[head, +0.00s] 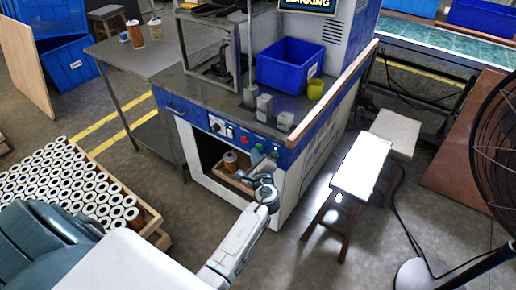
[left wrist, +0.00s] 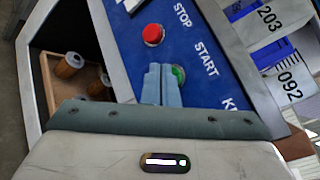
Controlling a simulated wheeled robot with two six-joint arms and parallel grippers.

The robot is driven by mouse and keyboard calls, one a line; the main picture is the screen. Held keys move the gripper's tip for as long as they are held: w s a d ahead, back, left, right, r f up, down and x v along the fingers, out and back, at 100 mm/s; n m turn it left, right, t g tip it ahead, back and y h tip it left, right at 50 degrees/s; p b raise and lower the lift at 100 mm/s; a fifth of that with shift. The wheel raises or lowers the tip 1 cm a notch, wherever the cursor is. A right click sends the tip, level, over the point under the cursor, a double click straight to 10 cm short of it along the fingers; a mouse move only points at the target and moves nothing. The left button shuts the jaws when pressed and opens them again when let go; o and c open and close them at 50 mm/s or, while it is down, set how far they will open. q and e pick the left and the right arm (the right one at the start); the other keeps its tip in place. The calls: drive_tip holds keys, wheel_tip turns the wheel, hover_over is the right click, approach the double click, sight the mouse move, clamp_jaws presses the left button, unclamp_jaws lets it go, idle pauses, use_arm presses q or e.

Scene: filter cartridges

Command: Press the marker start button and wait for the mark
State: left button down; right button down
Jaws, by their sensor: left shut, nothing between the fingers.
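The marking machine has a blue control panel (head: 215,126) on its front. In the left wrist view the green button (left wrist: 179,74), labelled START, shows just beside my left fingertips, partly covered by them. The red STOP button (left wrist: 153,35) is up and to its left. My left gripper (left wrist: 163,84) is shut and empty, its fingers pointing at the panel by the green button. I cannot tell whether the tips touch or press it. In the head view the left gripper (head: 260,157) is at the right part of the panel. My right gripper is not in view.
Below the panel is an open compartment with cartridges (left wrist: 69,64) in a wooden box. A crate of cartridges (head: 150,217) is at left. A stool (head: 362,165) and black fan (head: 494,150) are at right.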

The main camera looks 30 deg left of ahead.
use_arm(q)
drive_tip(key=shift+s, duration=0.5)
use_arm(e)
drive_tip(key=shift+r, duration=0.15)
use_arm(q)
drive_tip(key=s, duration=0.3)
drive_tip(key=s+p, duration=0.1)
drive_tip(key=s, duration=0.1)
drive_tip(key=shift+a, duration=0.25)
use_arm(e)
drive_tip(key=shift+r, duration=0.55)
